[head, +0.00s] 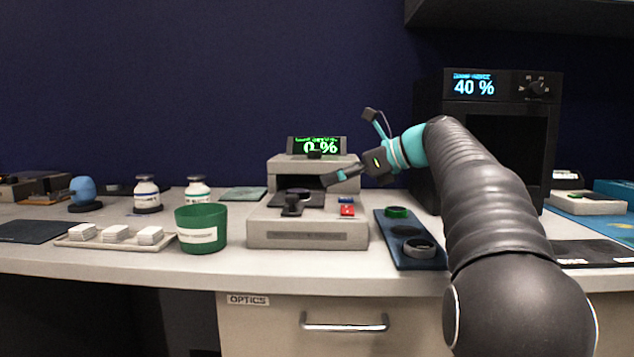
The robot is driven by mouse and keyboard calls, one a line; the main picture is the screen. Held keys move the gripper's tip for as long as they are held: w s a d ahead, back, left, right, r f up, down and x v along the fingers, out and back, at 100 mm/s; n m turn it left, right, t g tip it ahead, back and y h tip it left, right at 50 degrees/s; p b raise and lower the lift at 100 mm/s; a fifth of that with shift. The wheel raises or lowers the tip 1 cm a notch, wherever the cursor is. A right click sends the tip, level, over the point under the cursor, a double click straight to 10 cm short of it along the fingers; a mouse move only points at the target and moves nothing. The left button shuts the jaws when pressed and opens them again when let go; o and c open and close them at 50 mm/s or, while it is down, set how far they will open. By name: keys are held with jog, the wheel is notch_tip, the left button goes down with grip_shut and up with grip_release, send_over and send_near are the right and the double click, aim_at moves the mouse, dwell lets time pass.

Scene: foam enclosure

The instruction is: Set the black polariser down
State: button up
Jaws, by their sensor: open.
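My gripper (346,147) is open, its fingers spread wide above the right side of the grey instrument (307,236). Nothing shows between its fingers. The lower finger reaches left over the instrument's deck. A black piece with a raised knob (291,204) rests on the deck, below and left of that finger, and looks apart from it. A dark ring with a grey rim (419,247) lies at the front of the blue tray (432,263). I cannot tell for sure which of these is the black polariser. A green ring (397,212) sits at the tray's back.
The instrument's display (318,146) reads 0 %. A black box (500,140) showing 40 % stands behind my arm. A green cup (201,229) and a tray of white blocks (75,242) stand left. Red (347,211) and blue buttons are on the deck's right.

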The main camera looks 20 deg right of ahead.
jog(key=shift+v, duration=1.65)
